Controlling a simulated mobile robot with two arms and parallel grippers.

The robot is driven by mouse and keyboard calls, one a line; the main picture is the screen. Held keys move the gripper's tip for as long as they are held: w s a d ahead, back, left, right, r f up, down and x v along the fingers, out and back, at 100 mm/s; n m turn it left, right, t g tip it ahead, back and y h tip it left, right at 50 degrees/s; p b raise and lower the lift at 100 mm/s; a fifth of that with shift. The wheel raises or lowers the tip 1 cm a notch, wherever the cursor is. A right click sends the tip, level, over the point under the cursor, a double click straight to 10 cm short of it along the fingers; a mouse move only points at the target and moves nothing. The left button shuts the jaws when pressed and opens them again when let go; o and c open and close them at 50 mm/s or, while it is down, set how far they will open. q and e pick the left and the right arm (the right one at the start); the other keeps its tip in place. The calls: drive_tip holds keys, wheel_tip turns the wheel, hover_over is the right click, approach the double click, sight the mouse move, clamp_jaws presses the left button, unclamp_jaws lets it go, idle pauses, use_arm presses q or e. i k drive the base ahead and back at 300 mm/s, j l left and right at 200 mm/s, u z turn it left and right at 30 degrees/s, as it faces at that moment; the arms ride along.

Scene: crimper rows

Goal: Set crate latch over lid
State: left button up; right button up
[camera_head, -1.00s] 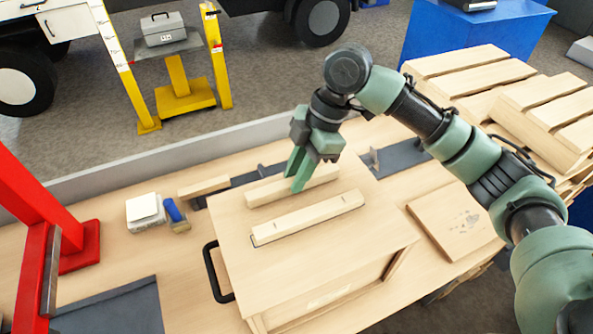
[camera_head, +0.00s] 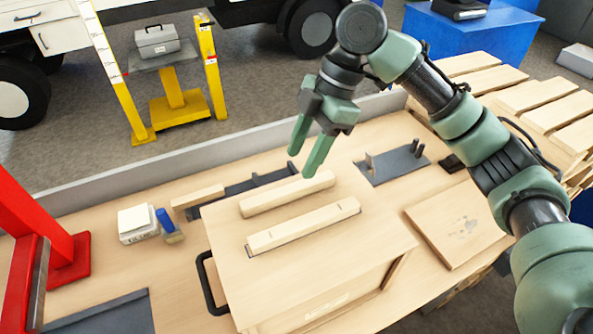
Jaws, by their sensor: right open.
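The wooden crate (camera_head: 225,255) stands on the bench with its flat wooden lid on top. Two pale wooden bars lie on the lid: a rear bar (camera_head: 287,193) and a front bar (camera_head: 303,227). I cannot tell which part is the latch. A black handle (camera_head: 211,284) is on the crate's left side. My right gripper (camera_head: 303,161) is open and empty, its green fingers pointing down above the rear edge of the lid, near the rear bar. It looks apart from the bar. My left gripper is not in view.
Dark metal fixtures lie behind the crate (camera_head: 262,185) and at its back right (camera_head: 393,164). A white box (camera_head: 138,224) and a blue-handled brush (camera_head: 166,221) sit left. A wooden board (camera_head: 455,225) lies right. A red frame (camera_head: 60,250) stands at far left.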

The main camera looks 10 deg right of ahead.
sight(368, 166)
drive_tip(key=k, duration=1.5)
